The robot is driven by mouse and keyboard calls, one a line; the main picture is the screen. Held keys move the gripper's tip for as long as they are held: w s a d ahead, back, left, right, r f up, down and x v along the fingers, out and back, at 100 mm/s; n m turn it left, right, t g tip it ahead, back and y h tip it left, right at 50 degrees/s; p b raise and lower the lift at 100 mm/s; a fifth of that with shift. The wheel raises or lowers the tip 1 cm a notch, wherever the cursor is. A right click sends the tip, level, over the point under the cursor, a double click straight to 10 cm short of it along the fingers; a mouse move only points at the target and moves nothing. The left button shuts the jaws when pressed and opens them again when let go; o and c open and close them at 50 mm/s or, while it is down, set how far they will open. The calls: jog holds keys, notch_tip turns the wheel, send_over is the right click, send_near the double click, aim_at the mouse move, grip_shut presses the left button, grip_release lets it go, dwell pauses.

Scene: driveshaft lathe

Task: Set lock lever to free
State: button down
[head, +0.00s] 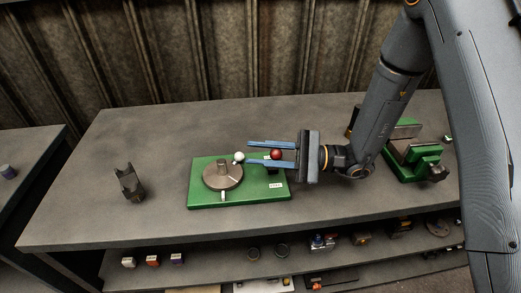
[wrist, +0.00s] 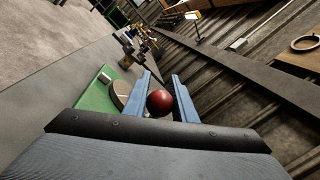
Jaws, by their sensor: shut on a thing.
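A green base plate (head: 240,200) lies on the bench and carries a round brown disc (head: 222,176) with a short central post. A red ball knob (head: 276,154) is at the right of the plate; I take it to be the lock lever's knob, its stem being hidden. My gripper (head: 250,153) reaches in from the right with its two blue fingers on either side of the red knob, shut on it. The knob also shows between the fingers in the wrist view (wrist: 160,102). A white ball knob (head: 239,157) is near the fingertips, at the disc's far edge.
A dark forked block (head: 129,183) stands on the bench at left. A green vise-like fixture (head: 417,160) is at right, close to my arm. A shelf below (head: 220,270) holds several small parts. A corrugated wall is behind. The bench between block and plate is clear.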

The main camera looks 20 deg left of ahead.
jog(key=shift+s+f, duration=0.1)
jog(key=shift+s, duration=0.05)
jog(key=c, duration=1.5)
grip_release()
jog(key=shift+o, duration=0.2)
jog(key=shift+d, duration=0.1)
jog(key=b+v, duration=0.2)
jog(key=v, duration=0.5)
jog(key=shift+d+b, duration=0.3)
